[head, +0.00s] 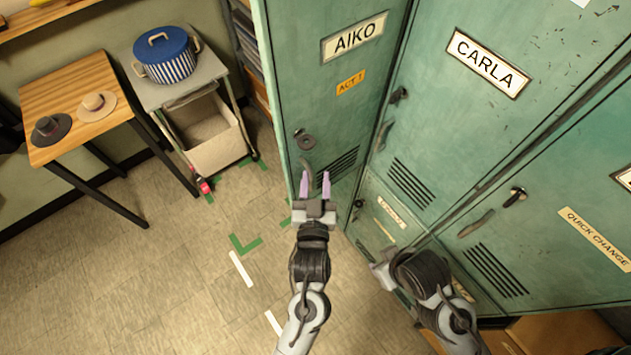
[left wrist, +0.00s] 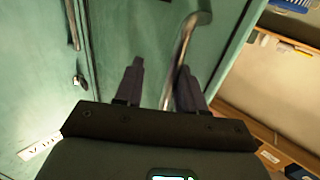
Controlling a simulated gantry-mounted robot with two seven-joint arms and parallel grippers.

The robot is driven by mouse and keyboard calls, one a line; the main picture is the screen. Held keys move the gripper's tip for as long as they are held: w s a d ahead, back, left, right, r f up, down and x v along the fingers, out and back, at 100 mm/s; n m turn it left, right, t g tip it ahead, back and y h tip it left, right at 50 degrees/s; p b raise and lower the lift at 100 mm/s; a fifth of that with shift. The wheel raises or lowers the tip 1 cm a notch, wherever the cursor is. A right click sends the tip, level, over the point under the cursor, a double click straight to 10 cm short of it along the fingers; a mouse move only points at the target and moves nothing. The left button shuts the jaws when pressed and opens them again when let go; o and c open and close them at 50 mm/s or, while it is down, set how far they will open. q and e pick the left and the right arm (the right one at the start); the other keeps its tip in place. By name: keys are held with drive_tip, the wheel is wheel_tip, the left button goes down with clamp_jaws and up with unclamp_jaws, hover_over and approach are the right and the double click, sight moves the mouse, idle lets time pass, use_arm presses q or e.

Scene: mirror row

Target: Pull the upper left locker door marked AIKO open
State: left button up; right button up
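The green AIKO door (head: 349,107) is upper left in the head view, with a name plate, a round lock and a curved handle near its left edge. Its face stands at an angle to the CARLA door; its inside is hidden, and I cannot tell how far it is ajar. My left gripper (head: 315,178) is at the handle, its fingers apart. In the left wrist view the metal handle (left wrist: 181,45) runs between the fingers (left wrist: 158,88), nearer the right one, with a gap on the left. My right gripper (head: 383,270) is low by the lower lockers; its fingers are unclear.
The CARLA door (head: 440,110) is right of the AIKO door, with its own lock and handle. A cart (head: 205,75) with a blue striped pot (head: 166,58) and a wooden table (head: 85,75) with two hats stand left. The floor (head: 150,270) left of the lockers is mostly clear.

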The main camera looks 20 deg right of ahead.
use_arm(q)
drive_tip(key=shift+s, duration=0.15)
drive_tip(key=b+v, duration=0.2)
drive_tip(key=v, duration=0.8)
drive_tip(key=shift+s, duration=0.25)
drive_tip(key=shift+a, duration=0.1)
